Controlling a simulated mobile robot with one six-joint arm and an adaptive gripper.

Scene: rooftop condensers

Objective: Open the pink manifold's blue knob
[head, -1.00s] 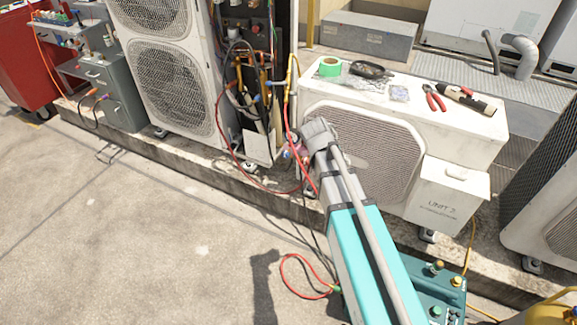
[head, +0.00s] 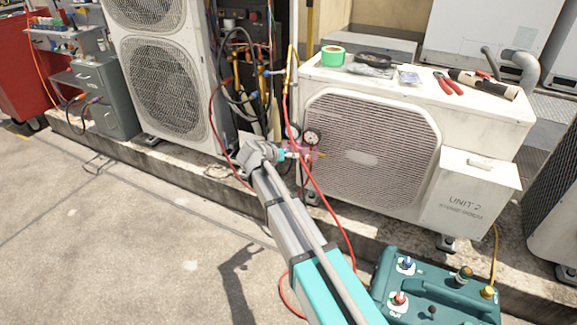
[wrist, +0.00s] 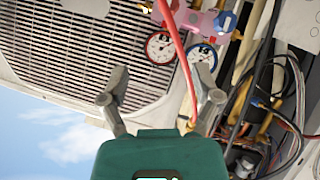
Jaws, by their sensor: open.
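The pink manifold (wrist: 200,22) is at the top of the wrist view, with its blue knob (wrist: 226,22) at its right end. A red-ringed gauge (wrist: 160,47) and a blue-ringed gauge (wrist: 202,58) sit beside it. My gripper (wrist: 160,88) is open, its fingers apart below the gauges, with the knob above and right of the right finger. Nothing is clearly held. In the head view, the manifold (head: 313,153) is small and partly hidden beside my gripper (head: 288,154), in front of the white unit's left edge. The blue knob cannot be made out there.
A red hose (wrist: 188,90) passes between the fingers in the wrist picture. Hoses and wires (wrist: 270,110) crowd the right there. The white unit (head: 455,200) stands behind, with tools on top. A teal machine (head: 440,285) stands front right. Open concrete (head: 120,240) lies front left.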

